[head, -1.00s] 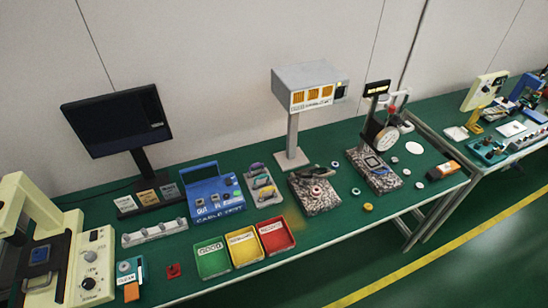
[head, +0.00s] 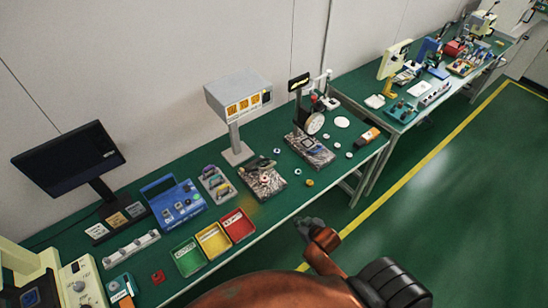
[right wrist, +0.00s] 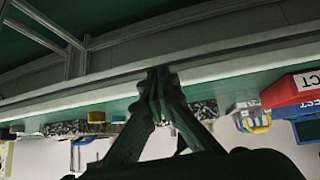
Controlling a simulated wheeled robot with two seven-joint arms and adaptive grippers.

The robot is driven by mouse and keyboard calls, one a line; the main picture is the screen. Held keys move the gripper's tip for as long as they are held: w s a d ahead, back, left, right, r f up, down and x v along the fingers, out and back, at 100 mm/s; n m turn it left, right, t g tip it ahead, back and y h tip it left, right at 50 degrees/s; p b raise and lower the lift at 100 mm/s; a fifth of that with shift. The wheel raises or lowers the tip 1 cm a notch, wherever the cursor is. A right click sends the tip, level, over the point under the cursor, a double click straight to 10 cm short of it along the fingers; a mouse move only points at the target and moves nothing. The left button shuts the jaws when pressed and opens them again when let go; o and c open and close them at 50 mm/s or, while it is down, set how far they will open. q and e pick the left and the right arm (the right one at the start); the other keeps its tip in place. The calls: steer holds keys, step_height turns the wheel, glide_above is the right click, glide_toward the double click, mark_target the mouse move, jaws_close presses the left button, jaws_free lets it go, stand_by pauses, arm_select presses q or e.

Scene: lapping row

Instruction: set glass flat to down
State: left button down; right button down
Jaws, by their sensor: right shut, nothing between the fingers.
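No glass flat can be made out for certain. A speckled stone block (head: 277,192) with a small ring-like part (head: 266,177) and a dark part on it stands below the lamp box (head: 238,97). Small pale discs (head: 342,122) lie on the green bench to its right, too small to tell their material. My right gripper (head: 306,224) is shut and empty, just off the bench's front edge, to the right of the red bin. In the right wrist view its fingers (right wrist: 157,80) meet in front of the bench edge. My left gripper is not in view.
Green (head: 187,257), yellow (head: 213,241) and red (head: 237,225) bins line the front edge. A second stone block (head: 311,151) bears a dial gauge (head: 314,123). A monitor (head: 68,158) stands at the left. Floor in front of the bench is clear at right.

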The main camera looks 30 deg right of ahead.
steer(key=w+r+t+p, duration=0.2)
steer(key=w+r+p, duration=0.1)
steer(key=r, duration=1.4)
step_height(320, 180, up, 8)
steer(key=t+y+p, duration=0.1)
steer(key=t+y, duration=0.1)
steer(key=t, duration=0.3)
glide_above(270, 167)
steer(key=w, duration=0.1)
steer(key=shift+s+d+f+n+p, duration=0.15)
steer(key=shift+s+f+n, duration=0.1)
steer(key=shift+f, duration=0.35)
steer(key=shift+s+a+f+n+p, duration=0.15)
steer(key=shift+s+f, duration=0.1)
steer(key=shift+f, duration=0.35)
steer(key=shift+s+d+f, duration=0.1)
steer(key=shift+s+f, duration=0.3)
steer(key=shift+f, duration=0.2)
steer(key=shift+s, duration=0.1)
